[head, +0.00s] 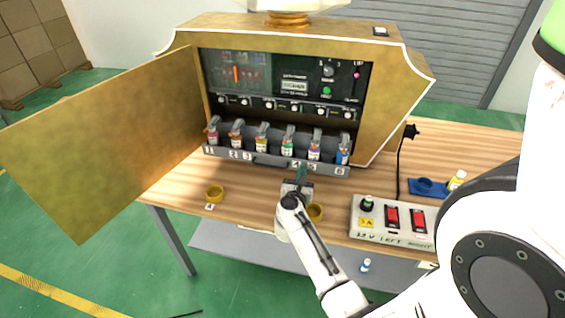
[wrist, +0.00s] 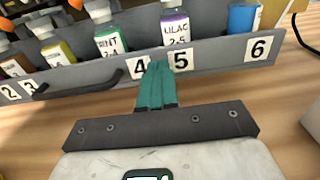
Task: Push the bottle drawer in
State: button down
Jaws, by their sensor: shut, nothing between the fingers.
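The bottle drawer (head: 272,162) is a grey tray with numbered labels along its front, at the base of the gold vending cabinet (head: 395,90). It holds a row of small bottles with coloured labels. Its front panel also shows in the wrist view (wrist: 218,62), with a dark handle (wrist: 78,84) at left. My gripper (head: 302,172) is in front of the drawer, right of its middle. In the wrist view its teal fingers (wrist: 157,68) are shut and empty, with the tips at the front panel between labels 4 and 5. I cannot tell whether they touch it.
The cabinet door (head: 105,140) hangs open at the left. Yellow rings (head: 214,194) sit on the wooden table (head: 178,190). A switch box (head: 392,220), a blue holder (head: 428,186) and a small yellow bottle (head: 457,180) are at the right.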

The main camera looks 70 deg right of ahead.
aim_at(309, 145)
dwell(0.4)
jog(key=shift+w+d+f+b, duration=0.15)
jog(key=shift+d+b, duration=0.7)
jog(key=shift+d, duration=1.8)
jog(key=shift+w+d+r+b, duration=0.2)
jog(key=shift+d+b, duration=0.65)
jog(key=shift+d, duration=1.75)
jog(key=shift+w+d+b, duration=0.2)
jog(key=shift+d+b, duration=0.8)
jog(key=shift+d, duration=1.05)
jog(key=shift+w+d+b, duration=0.15)
jog(key=shift+d+b, duration=0.85)
jog(key=shift+d, duration=1.05)
jog(key=shift+a, duration=0.1)
jog(key=shift+a+p, duration=0.2)
jog(key=shift+p, duration=0.1)
jog(key=shift+s+a+p, duration=0.15)
jog(key=shift+a+p, duration=0.65)
jog(key=shift+a, duration=1.1)
jog(key=shift+s+a+p, duration=0.15)
jog(key=shift+a+p, duration=0.6)
jog(key=shift+a, duration=1.2)
jog(key=shift+s+a+p, duration=0.15)
jog(key=shift+a+p, duration=0.65)
jog(key=shift+a, duration=1.1)
